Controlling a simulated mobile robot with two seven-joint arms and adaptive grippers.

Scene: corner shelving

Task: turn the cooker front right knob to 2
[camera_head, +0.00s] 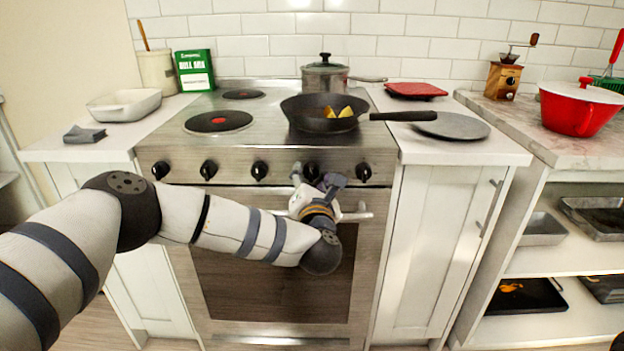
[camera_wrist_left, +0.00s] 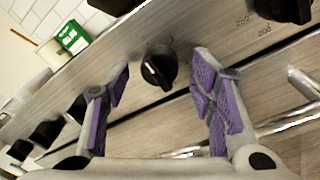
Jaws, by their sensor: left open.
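The cooker (camera_head: 270,200) has a row of several black knobs along its steel front panel. My left gripper (camera_head: 317,178) is in front of the panel, at the fourth knob from the left (camera_head: 311,168). In the left wrist view this knob (camera_wrist_left: 159,68) sits between the two open purple-padded fingers of my left gripper (camera_wrist_left: 163,72), with a gap on both sides. A pale pointer line shows on its face; its exact setting is too small to read. The rightmost knob (camera_head: 363,172) has temperature numbers beside it. My right gripper is not in view.
A black frying pan (camera_head: 323,112) with yellow pieces stands on the right of the hob, its handle pointing right. A lidded pot (camera_head: 324,78) stands behind it. The oven door handle (camera_head: 356,215) runs just below the knobs, near my left gripper.

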